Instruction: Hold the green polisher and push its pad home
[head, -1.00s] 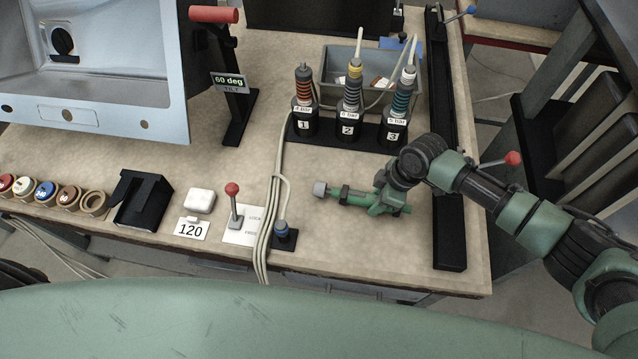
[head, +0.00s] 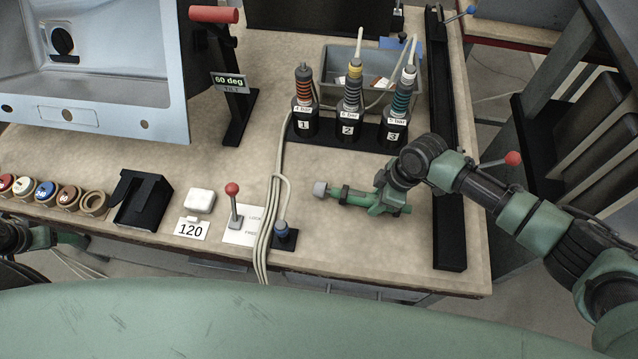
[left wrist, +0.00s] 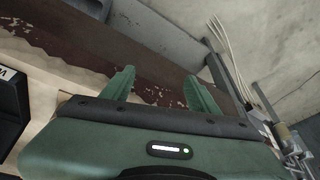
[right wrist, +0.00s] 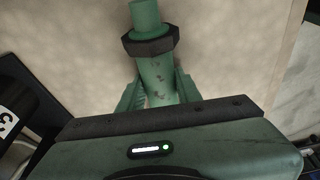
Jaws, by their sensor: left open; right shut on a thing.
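The green polisher (head: 352,196) is held just over the bench in the head view, lying roughly level. Its grey round end (head: 320,188) points left, and a dark collar sits just behind it. My right gripper (head: 384,203) is shut around its green body. The right wrist view shows the polisher (right wrist: 148,45) between the fingers, with its dark collar; its grey end is out of that view. My left gripper (left wrist: 161,85) is open and empty, pointing at the worn brown front edge of the bench. In the head view my left arm shows at the left edge, below the bench front.
Several coloured round discs (head: 45,190) line the bench front at left, beside a black holder (head: 138,200). A red-knobbed lever (head: 233,203) and pale cables (head: 270,215) stand nearer. Three numbered tools (head: 350,110) stand behind. A black rail (head: 448,180) runs along the right.

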